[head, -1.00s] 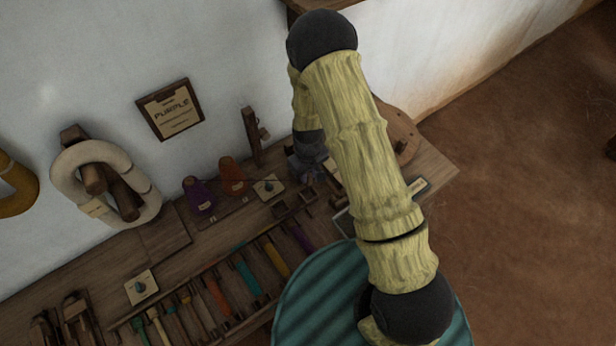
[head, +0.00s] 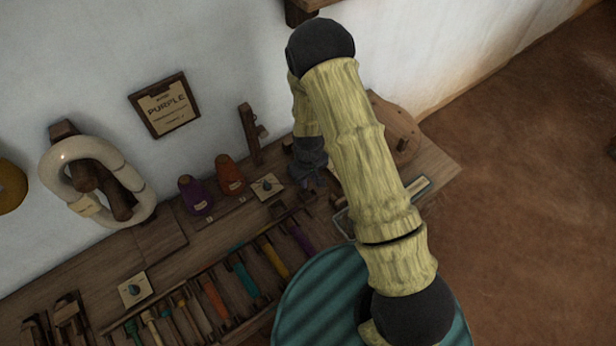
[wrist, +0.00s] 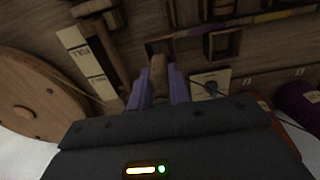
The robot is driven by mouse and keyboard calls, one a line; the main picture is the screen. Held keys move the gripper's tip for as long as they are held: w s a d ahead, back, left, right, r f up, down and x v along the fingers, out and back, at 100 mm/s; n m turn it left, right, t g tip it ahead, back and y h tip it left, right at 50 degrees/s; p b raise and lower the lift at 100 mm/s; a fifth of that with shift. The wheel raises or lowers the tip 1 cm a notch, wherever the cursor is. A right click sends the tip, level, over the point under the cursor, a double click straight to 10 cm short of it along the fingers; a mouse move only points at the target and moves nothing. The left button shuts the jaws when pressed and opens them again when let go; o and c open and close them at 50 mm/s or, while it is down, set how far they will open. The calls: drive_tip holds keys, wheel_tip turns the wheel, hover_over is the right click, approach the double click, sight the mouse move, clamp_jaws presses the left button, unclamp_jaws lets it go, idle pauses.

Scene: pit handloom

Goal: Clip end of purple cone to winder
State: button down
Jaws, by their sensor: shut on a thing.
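The purple cone (head: 195,197) stands on the bench left of the orange cone (head: 229,177). It also shows at the right edge of the wrist view (wrist: 298,103). My gripper (wrist: 160,78) is shut on a small brown piece (wrist: 158,68) between its two purple fingers, above the bench. A thin dark line runs from near the fingers toward the right; I cannot tell where it ends. The winder's round wooden wheel (wrist: 35,92) is left of my gripper in the wrist view. In the head view the wheel (head: 398,137) is partly hidden behind my arm.
A rack of several coloured bobbins (head: 245,277) lies along the bench front. A dial plate (head: 267,187) sits right of the cones, and a wooden post (head: 250,135) stands behind. A strip marked FULL (wrist: 86,62) lies beside the wheel. A PURPLE sign (head: 164,104) hangs above.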

drive_tip(key=shift+s+a+f+b, duration=0.1)
drive_tip(key=shift+a+f+b, duration=0.1)
drive_tip(key=shift+f+b, duration=1.25)
drive_tip(key=shift+d+f, duration=0.1)
drive_tip(key=shift+f, duration=0.55)
drive_tip(key=c, duration=0.9)
unclamp_jaws()
drive_tip(key=shift+r+p, duration=0.1)
drive_tip(key=shift+p, duration=0.2)
drive_tip(key=shift+r+p, duration=2.85)
drive_tip(key=shift+r, duration=1.15)
